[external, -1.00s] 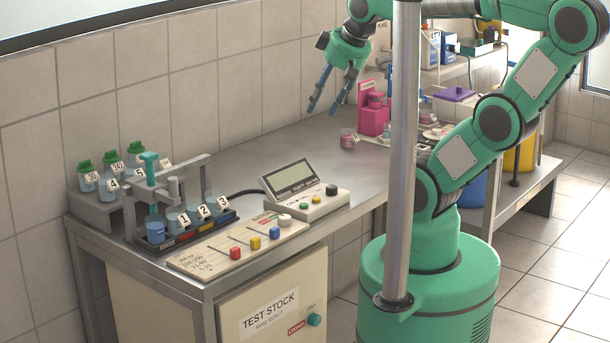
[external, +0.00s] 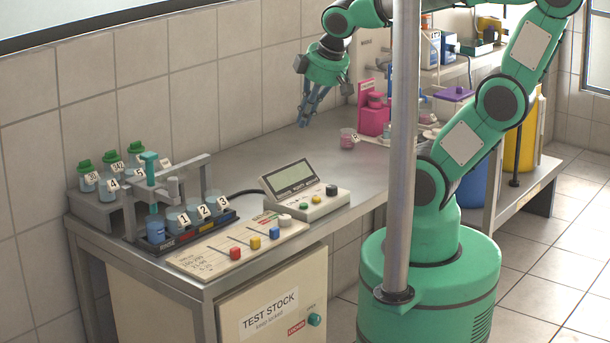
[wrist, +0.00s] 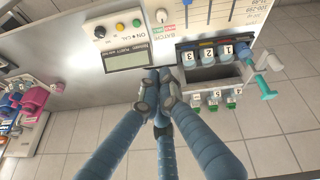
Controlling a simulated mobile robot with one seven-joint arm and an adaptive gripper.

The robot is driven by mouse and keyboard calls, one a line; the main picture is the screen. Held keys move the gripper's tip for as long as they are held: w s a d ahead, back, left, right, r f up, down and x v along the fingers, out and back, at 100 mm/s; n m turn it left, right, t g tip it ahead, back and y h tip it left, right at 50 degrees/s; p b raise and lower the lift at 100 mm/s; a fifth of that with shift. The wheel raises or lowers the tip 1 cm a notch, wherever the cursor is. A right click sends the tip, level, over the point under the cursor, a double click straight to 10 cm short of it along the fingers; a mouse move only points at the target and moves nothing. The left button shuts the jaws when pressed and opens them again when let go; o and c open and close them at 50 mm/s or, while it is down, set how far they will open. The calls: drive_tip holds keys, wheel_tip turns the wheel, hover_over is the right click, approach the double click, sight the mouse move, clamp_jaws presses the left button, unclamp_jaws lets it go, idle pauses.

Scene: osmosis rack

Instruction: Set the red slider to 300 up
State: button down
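The red slider (external: 235,253) is a small red knob on a pale slider panel (external: 205,262) at the front of the bench. It sits near the panel's front edge, left of a yellow knob (external: 255,243) and a blue knob (external: 275,232). Thin slots run back from the knobs. I cannot make out the red knob there.
A rack with numbered jars (external: 190,222) and a metal frame (external: 185,170) stand behind the panel. A display box (external: 300,195) with buttons is right of it. A pink bottle (external: 373,118) and a small jar (external: 348,138) stand farther right. Bench between is clear.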

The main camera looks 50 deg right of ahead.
sight(235, 253)
drive_tip(key=a+f+n+p, duration=0.4)
drive_tip(key=a+f+n, duration=0.5)
drive_tip(key=a+n, duration=0.55)
drive_tip(key=s+a+f+n+p, duration=0.3)
drive_tip(key=s+a+f+n, duration=0.4)
drive_tip(key=n, duration=0.8)
drive_tip(key=shift+s+a+f, duration=0.2)
drive_tip(key=shift+s+f, duration=0.15)
drive_tip(key=shift+s, duration=0.6)
drive_tip(key=shift+f, duration=0.15)
drive_tip(key=shift+w+f+b, duration=0.8)
drive_tip(key=shift+w+f, duration=0.5)
drive_tip(key=shift+f, duration=0.2)
drive_tip(key=shift+w+f+b, duration=0.85)
drive_tip(key=shift+w+f, duration=0.4)
drive_tip(key=shift+f, duration=0.25)
drive_tip(key=shift+w+f+b, duration=0.8)
drive_tip(key=shift+w+f, duration=0.5)
drive_tip(key=shift+f, duration=0.2)
